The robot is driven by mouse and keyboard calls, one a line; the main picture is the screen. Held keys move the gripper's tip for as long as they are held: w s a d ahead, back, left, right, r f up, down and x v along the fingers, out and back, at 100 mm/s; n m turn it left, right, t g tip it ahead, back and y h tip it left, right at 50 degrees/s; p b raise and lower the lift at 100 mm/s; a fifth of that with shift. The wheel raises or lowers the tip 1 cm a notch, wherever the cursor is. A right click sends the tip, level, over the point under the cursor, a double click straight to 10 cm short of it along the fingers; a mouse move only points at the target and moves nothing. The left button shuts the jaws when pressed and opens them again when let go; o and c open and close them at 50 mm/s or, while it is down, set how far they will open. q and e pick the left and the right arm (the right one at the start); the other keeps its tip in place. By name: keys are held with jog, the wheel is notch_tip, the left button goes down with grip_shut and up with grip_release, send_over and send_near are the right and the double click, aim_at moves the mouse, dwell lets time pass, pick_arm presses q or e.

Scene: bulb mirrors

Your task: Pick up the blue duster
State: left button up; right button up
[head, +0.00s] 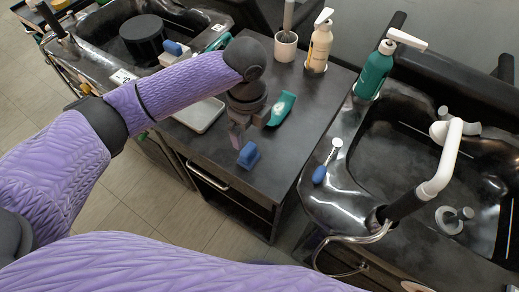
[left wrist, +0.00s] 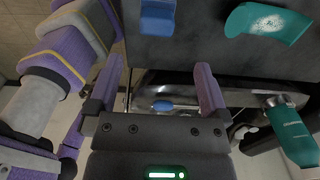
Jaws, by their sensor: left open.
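A small blue block-like thing (head: 248,155), which I take to be the blue duster, lies near the front edge of the dark counter top (head: 215,146). It also shows at the top of the left wrist view (left wrist: 158,17). My left gripper (head: 240,135) hangs over the counter, pointing down, just behind and beside the blue duster in the head view. In the left wrist view its two purple fingers (left wrist: 157,88) are spread with nothing between them. The duster is outside the fingers. My right gripper does not show.
A teal tool (head: 282,108) lies just right of my left gripper. A white tray (head: 200,115) is to its left. A cup (head: 285,46), a cream bottle (head: 319,45) and a green bottle (head: 374,70) stand behind. A blue-handled brush (head: 325,163) lies by the right basin.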

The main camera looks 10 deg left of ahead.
aim_at(248, 148)
pick_arm(q)
jog(key=f, duration=0.3)
jog(key=f+b, duration=0.1)
jog(key=f, duration=0.1)
jog(key=f+b, duration=0.1)
jog(key=f, duration=0.2)
jog(key=shift+s+a+f, duration=0.15)
jog(key=shift+a+f, duration=0.1)
jog(key=shift+f, duration=0.1)
jog(key=shift+c, duration=0.3)
jog(key=shift+c, duration=1.3)
jog(key=c, duration=1)
